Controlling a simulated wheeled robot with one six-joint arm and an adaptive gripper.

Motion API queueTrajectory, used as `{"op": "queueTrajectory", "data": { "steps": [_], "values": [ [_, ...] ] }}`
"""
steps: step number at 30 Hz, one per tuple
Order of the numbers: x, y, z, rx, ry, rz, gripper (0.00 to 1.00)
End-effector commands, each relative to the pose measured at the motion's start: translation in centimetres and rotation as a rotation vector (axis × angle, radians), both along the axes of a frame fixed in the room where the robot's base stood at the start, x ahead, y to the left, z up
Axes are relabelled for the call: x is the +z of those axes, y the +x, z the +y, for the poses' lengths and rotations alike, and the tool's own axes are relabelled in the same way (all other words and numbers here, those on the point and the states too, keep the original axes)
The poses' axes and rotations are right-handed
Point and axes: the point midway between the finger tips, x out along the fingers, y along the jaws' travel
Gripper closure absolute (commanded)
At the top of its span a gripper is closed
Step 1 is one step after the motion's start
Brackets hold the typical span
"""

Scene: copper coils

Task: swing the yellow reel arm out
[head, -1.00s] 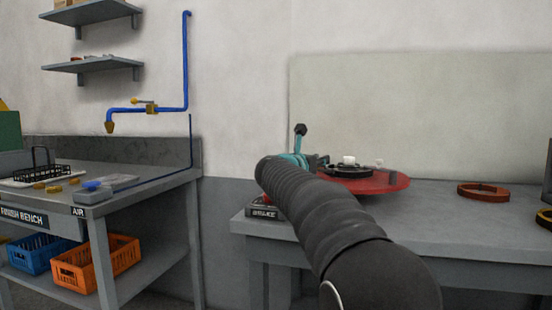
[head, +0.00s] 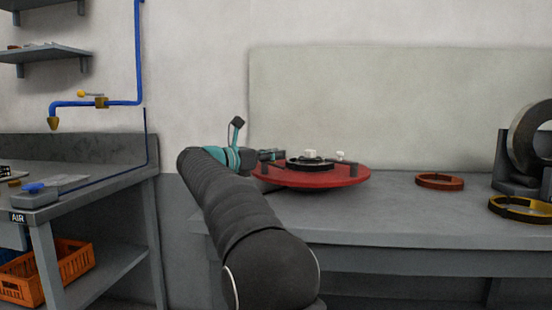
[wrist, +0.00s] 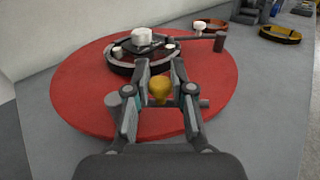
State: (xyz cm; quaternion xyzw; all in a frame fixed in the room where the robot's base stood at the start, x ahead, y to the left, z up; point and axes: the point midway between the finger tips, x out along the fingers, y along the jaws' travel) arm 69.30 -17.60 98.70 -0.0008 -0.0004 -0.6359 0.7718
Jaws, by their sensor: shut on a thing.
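A round red turntable (head: 345,175) lies flat on the grey bench, with a black hub ring (wrist: 122,60) and white knobs on it. A yellow knob (wrist: 160,91) stands near the red disc's near side in the wrist view. My gripper (wrist: 161,76) is shut on this knob, with one finger on each side of it. In the head view my gripper (head: 270,155) is at the disc's left edge. The knob is hidden from the head view. How the knob joins the reel arm is hidden by my fingers.
A red-brown ring (head: 440,181) and a yellow-and-black ring (head: 522,210) lie to the right on the bench. A large grey coil (head: 530,140) stands at the far right. A pale panel (head: 380,105) is behind. An air bench (head: 100,190) stands at left.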

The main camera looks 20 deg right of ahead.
Motion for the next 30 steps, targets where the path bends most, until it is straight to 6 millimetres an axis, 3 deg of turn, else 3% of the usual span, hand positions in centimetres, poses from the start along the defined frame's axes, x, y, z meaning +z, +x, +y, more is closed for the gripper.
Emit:
{"op": "queueTrajectory", "data": {
  "steps": [11,12,14,24,30],
  "values": [
    [0.1,-0.1,0.4,0.000,0.001,-0.002,1.00],
    [0.1,-0.1,0.4,0.000,0.001,-0.002,0.67],
    [0.1,-0.1,0.4,0.001,0.001,-0.001,0.54],
    [0.0,-0.1,0.4,0.000,0.001,0.000,0.54],
    [0.0,-0.5,2.7,0.003,0.001,0.000,0.54]
  ]
}}
